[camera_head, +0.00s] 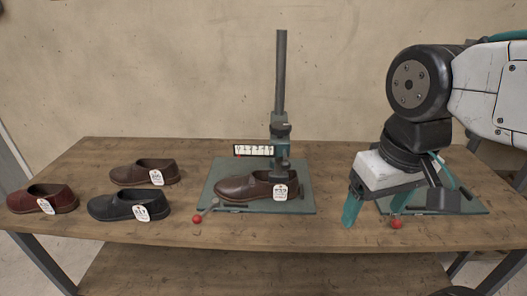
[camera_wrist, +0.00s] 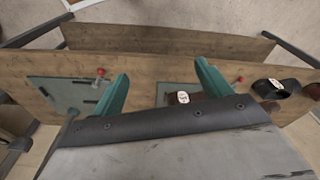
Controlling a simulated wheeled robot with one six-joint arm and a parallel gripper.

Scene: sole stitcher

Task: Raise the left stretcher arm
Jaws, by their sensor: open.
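Two levers with red ball knobs lie low at the front of two green plates. The left lever, which I take for the left stretcher arm (camera_head: 197,218), is at the front left corner of the middle plate (camera_head: 307,207). Its red knob also shows in the wrist view (camera_wrist: 240,79). The right lever's knob (camera_head: 396,224) is by the right plate (camera_head: 472,208). A brown shoe (camera_head: 245,188) with a white tag sits on the middle plate under a vertical post (camera_head: 281,75). My gripper (camera_head: 374,210) is open and empty above the right plate, well right of the left lever.
A red-brown shoe (camera_head: 30,199), a brown shoe (camera_head: 135,173) and a black shoe (camera_head: 115,206), all tagged, stand on the left of the wooden table (camera_head: 95,155). A small scale panel (camera_head: 253,150) is beside the post. The table between the two plates is clear.

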